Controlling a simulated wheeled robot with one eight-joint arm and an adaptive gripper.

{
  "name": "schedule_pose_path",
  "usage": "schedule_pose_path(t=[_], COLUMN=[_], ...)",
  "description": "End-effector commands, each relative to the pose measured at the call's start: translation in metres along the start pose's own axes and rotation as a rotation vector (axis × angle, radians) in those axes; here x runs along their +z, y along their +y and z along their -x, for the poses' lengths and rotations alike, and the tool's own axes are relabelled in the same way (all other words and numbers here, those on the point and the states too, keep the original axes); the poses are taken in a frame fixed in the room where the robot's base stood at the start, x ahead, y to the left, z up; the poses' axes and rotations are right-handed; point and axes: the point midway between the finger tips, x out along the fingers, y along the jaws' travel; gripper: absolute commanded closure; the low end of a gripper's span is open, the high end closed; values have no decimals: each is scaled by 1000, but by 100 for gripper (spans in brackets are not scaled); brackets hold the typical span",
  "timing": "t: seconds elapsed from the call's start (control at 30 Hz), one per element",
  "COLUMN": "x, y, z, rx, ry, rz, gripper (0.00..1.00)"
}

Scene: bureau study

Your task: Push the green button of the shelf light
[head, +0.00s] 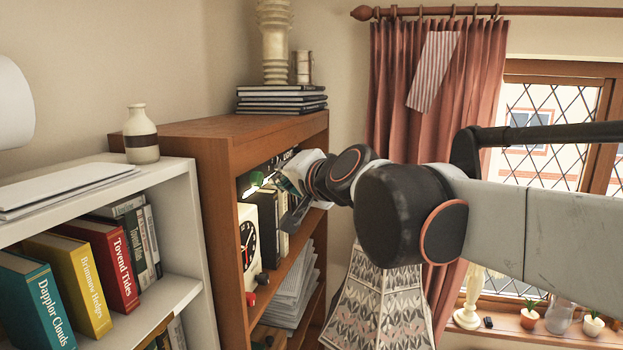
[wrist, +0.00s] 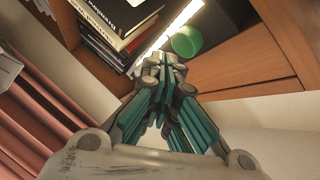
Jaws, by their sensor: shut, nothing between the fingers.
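The green button (wrist: 187,40) shows in the wrist view as a round green cap beside a bright white light strip (wrist: 172,30) under a wooden shelf board. In the head view a small green patch (head: 251,190) and a bit of glow show just under the top of the brown bookcase. My gripper (wrist: 164,72) is shut and empty. Its tips lie just below and left of the button in the wrist view. I cannot tell whether they touch it. In the head view my gripper (head: 290,192) reaches into the upper opening of the bookcase, partly covering the button area.
The brown bookcase (head: 215,150) holds a clock (head: 247,235), dark books (head: 266,225) close to my gripper, and papers (head: 292,290). Books also stand near the strip in the wrist view (wrist: 108,15). A white bookcase (head: 195,225) is at left, a patterned lampshade (head: 380,305) below my arm.

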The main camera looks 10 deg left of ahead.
Motion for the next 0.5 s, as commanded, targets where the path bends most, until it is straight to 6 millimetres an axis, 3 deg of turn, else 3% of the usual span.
schedule_pose_path(t=[0.5], x=[-21], y=[21], z=[29], rx=[1], ry=[1], rz=[0], gripper=[100])
